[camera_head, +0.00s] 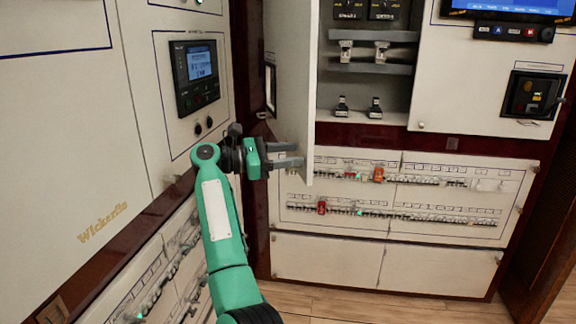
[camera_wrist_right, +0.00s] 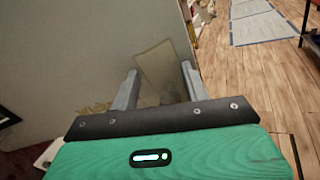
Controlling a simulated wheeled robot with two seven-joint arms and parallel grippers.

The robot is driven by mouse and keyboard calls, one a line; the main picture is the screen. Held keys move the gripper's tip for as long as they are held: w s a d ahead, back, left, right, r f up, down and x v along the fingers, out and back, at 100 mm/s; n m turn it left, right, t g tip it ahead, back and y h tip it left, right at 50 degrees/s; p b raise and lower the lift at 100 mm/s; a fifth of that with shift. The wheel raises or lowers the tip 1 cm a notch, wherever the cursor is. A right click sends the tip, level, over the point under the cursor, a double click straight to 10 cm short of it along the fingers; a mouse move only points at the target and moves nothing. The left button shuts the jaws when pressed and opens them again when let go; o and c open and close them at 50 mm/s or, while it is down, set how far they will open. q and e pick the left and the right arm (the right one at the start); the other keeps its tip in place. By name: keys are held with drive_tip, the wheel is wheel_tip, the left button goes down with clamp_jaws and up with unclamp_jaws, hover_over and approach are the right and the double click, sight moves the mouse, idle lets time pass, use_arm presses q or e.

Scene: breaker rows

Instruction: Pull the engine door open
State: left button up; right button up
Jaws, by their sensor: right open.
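The pale engine door (camera_head: 293,80) stands swung out from the cabinet in the head view, seen at a steep angle. The compartment behind it (camera_head: 368,95) is exposed. A dark handle-like fitting (camera_head: 270,88) shows at the door's left side. My right gripper (camera_head: 290,155) is open in front of the door's lower part, its fingers pointing right. I cannot tell whether they touch the door. In the right wrist view the open fingers (camera_wrist_right: 158,88) have nothing between them, with a pale panel (camera_wrist_right: 80,60) behind. My left gripper is not in view.
A wall panel with a screen unit (camera_head: 196,75) stands close on the left. Breaker rows (camera_head: 400,190) fill the panel below the compartment. A control panel with a red and blue button strip (camera_head: 512,32) is at right. Wooden floor (camera_head: 380,305) is clear in front.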

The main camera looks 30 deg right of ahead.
sight(303, 84)
wheel_tip(303, 84, up, 15)
drive_tip(key=shift+r+p, duration=0.2)
drive_tip(key=shift+p, duration=0.55)
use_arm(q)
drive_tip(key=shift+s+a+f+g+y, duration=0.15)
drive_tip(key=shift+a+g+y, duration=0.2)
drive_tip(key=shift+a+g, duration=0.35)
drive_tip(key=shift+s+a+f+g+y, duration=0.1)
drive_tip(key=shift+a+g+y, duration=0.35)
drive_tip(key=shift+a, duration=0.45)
use_arm(e)
drive_tip(key=shift+r, duration=0.65)
